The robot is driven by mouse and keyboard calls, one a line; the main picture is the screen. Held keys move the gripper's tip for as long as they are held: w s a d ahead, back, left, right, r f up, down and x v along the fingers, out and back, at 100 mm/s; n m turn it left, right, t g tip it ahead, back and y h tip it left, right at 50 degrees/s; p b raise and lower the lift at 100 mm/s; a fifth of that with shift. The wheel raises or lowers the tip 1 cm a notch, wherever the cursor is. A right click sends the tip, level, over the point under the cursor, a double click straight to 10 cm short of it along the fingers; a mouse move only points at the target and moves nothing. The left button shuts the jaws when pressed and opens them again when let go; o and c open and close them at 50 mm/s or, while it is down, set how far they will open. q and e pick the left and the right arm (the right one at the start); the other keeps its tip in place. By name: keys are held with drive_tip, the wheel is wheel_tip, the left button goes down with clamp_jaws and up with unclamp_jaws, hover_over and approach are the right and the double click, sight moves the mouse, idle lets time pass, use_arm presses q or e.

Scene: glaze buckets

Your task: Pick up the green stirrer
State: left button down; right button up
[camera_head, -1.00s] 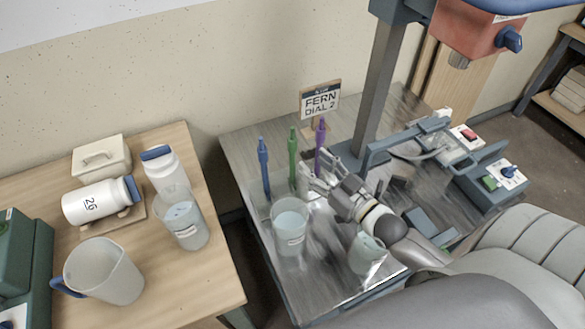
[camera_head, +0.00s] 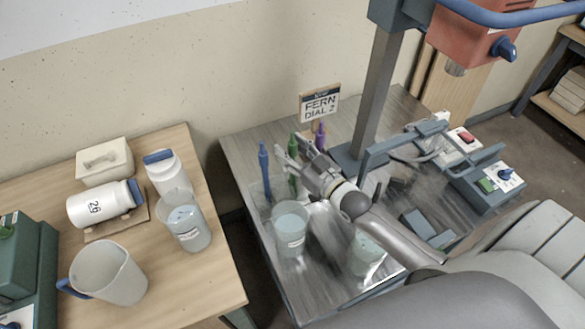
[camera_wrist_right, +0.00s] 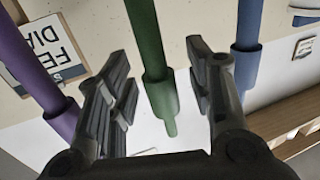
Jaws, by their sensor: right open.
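The green stirrer (camera_head: 293,150) stands upright between the blue stirrer (camera_head: 264,172) and the purple stirrer (camera_head: 320,138) near the back left of the metal table. My right gripper (camera_head: 292,158) is open at the green stirrer and partly hides it in the head view. In the right wrist view the green stirrer (camera_wrist_right: 148,50) shows between the two open fingers of my right gripper (camera_wrist_right: 165,95), apart from both. The purple stirrer (camera_wrist_right: 30,70) is outside the left finger and the blue stirrer (camera_wrist_right: 247,40) outside the right one. My left gripper is not in view.
A sign (camera_head: 320,103) stands behind. The mixer's column (camera_head: 378,95) rises to the right. A wooden table (camera_head: 215,275) with jars is at left.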

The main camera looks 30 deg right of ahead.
sight(292, 132)
clamp_jaws()
drive_tip(key=shift+r, duration=0.15)
wheel_tip(292, 132, up, 10)
drive_tip(key=shift+f, duration=0.1)
wheel_tip(292, 132, up, 9)
drive_tip(key=p, duration=0.9)
idle(0.7)
